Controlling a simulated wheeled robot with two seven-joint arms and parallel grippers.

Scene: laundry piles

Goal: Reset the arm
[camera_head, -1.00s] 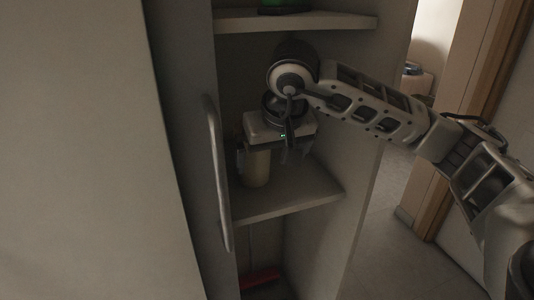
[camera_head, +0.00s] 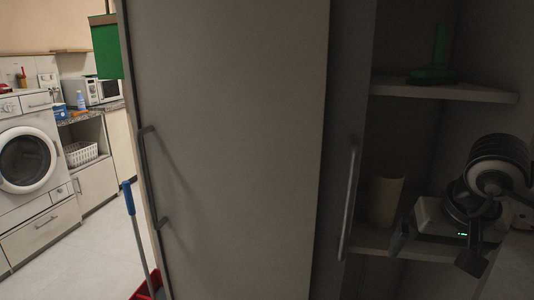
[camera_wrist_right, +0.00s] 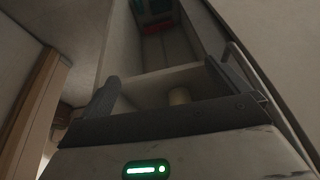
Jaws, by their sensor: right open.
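My right gripper (camera_head: 436,250) is at the right of the head view, in front of the open cabinet's lower shelf (camera_head: 365,240). Its two fingers are apart, with nothing between them that I can see. In the right wrist view the spread fingers of the right gripper (camera_wrist_right: 168,88) frame the cabinet interior. A beige cylindrical container (camera_head: 385,201) stands on that shelf, left of the gripper and apart from it in the head view. It also shows small beyond the gripper in the wrist view (camera_wrist_right: 179,96). My left gripper is not in view.
A green object (camera_head: 434,73) stands on the upper shelf (camera_head: 440,90). A tall cabinet door (camera_head: 230,130) fills the middle. At left are a washing machine (camera_head: 28,160), a microwave (camera_head: 103,90), a white basket (camera_head: 82,153) and a blue-handled pole (camera_head: 135,225). Floor at left is mostly clear.

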